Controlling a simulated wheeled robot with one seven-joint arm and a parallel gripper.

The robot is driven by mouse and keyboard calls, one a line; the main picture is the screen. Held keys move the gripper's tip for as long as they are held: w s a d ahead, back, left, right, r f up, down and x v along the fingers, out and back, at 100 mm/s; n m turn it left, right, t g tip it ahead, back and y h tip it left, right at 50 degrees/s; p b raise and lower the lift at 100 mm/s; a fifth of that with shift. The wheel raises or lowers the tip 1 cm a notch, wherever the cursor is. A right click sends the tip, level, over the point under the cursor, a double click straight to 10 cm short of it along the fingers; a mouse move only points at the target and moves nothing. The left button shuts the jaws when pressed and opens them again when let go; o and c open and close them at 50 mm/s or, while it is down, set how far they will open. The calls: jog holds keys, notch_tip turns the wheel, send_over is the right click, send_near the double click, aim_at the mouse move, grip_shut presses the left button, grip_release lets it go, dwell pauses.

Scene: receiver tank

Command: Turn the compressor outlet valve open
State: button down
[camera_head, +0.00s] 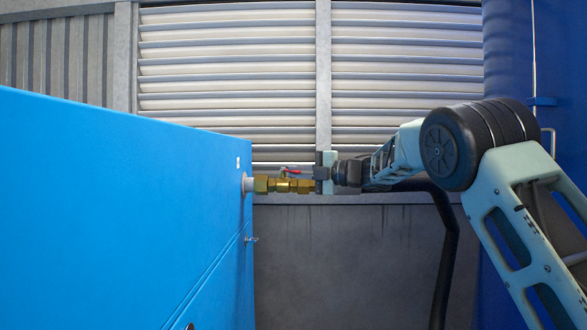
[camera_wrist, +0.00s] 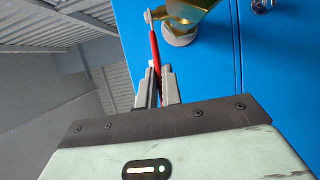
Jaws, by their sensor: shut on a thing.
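The compressor outlet valve (camera_head: 284,185) is a brass fitting on a grey pipe stub at the side of the blue compressor cabinet (camera_head: 120,190). Its brass body (camera_wrist: 186,12) also shows at the top of the wrist view. The red lever handle (camera_wrist: 155,52) runs from a bolt at the valve down between the fingers. My gripper (camera_wrist: 157,88) is shut on the red handle near its free end. In the head view my gripper (camera_head: 322,172) is at the right end of the valve. The fingers hide the handle's end.
A louvred wall (camera_head: 230,70) stands behind the valve. A dark blue tank (camera_head: 507,60) is at the right, behind my arm. A black hose (camera_head: 446,250) hangs below my arm. A small latch (camera_head: 251,239) sticks out of the cabinet below the valve.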

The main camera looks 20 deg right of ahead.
jog(key=c, duration=1.6)
grip_release()
jog(key=shift+o, duration=0.2)
jog(key=b+v, duration=0.8)
jog(key=v, duration=0.9)
jog(key=shift+d, duration=0.3)
jog(key=shift+s, duration=0.1)
